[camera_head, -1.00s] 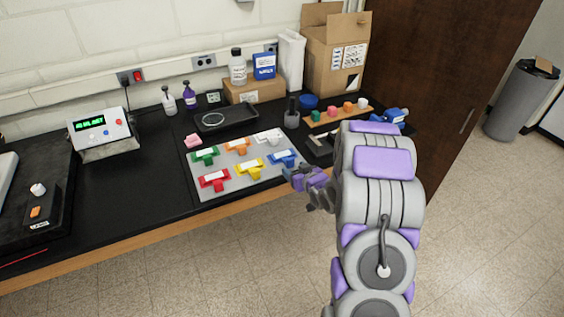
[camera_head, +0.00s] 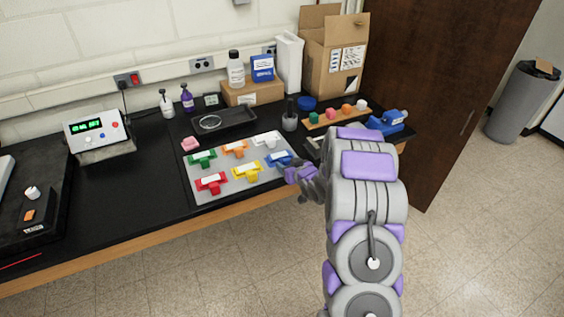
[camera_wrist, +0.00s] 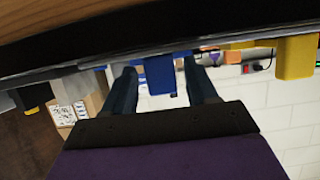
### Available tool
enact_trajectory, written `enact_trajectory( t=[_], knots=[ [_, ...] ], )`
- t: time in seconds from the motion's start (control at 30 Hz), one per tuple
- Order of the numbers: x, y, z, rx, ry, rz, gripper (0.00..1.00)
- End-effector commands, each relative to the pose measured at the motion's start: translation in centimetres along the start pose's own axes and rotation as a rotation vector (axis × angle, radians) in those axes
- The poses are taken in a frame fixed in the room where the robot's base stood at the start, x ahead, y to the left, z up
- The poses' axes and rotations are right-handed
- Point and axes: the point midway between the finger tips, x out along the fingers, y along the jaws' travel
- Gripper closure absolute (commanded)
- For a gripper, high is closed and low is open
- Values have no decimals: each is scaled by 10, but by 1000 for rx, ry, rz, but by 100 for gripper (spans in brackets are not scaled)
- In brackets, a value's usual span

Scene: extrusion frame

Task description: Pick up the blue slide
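The blue slide (camera_head: 278,158) has a white label and sits at the right of the near row on the grey tray (camera_head: 226,181). My gripper (camera_head: 295,174) is at the tray's right edge, close to the slide and partly overlapping it in the head view. In the wrist view, my gripper (camera_wrist: 162,88) is open. Its two dark fingers stand apart, with the blue slide (camera_wrist: 160,75) showing in the gap between them. I cannot tell whether either finger touches it.
Yellow (camera_head: 245,171) and red (camera_head: 211,183) slides sit left of the blue one. Green (camera_head: 202,158), orange (camera_head: 235,149) and white (camera_head: 266,139) slides lie behind. The yellow slide (camera_wrist: 296,58) also shows in the wrist view. The bench's wooden front edge (camera_head: 150,233) runs below.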

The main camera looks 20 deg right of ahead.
Motion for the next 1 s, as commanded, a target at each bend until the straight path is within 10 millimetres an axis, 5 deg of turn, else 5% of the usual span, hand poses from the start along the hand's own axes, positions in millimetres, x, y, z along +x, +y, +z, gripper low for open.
enact_trajectory(
  t=[0.53,1.0],
  knots=[
    [0,-5,-1,-5,-1,1,96],
    [-7,-3,-18,-4,0,1,97]
  ],
)
